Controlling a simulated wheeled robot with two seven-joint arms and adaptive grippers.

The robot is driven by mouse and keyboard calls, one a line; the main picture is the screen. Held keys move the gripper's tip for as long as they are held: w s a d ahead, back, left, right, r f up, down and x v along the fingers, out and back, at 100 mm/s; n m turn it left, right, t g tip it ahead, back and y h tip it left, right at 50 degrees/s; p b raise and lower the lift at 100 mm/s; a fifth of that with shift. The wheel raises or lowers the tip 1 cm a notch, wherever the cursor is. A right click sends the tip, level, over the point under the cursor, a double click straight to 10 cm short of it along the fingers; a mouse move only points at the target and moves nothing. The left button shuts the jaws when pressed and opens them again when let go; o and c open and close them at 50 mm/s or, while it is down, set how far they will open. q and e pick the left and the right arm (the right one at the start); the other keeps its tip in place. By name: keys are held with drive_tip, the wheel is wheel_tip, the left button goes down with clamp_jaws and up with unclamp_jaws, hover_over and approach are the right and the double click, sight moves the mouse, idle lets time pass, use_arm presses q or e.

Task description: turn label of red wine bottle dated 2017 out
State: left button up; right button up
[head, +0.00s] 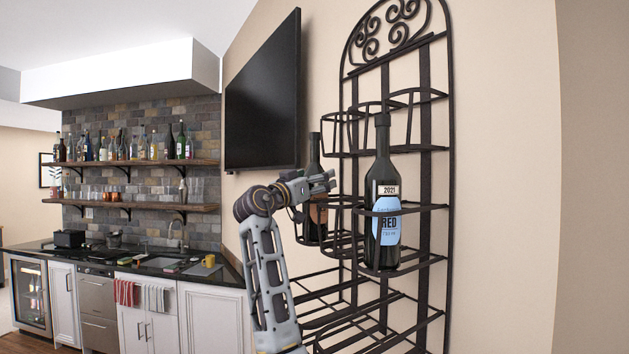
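A dark wine bottle (315,155) stands upright in the left part of the black wire rack. A brown-orange label (319,216) shows low on its right side; I cannot read a date on it. A second dark bottle (382,165) stands upright in the nearer rack holder to the right, its blue label facing me and reading "2021" and "RED". My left gripper (327,182) is at the left bottle's shoulder, overlapping it in view. Whether its fingers are closed on the bottle is unclear. My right gripper is not in view.
The black wire rack (425,150) stands against the beige wall, with curved wire hoops around the bottles and empty tiers below. A wall television (263,100) hangs to the left. A dark counter (225,275) and bottle shelves are further back.

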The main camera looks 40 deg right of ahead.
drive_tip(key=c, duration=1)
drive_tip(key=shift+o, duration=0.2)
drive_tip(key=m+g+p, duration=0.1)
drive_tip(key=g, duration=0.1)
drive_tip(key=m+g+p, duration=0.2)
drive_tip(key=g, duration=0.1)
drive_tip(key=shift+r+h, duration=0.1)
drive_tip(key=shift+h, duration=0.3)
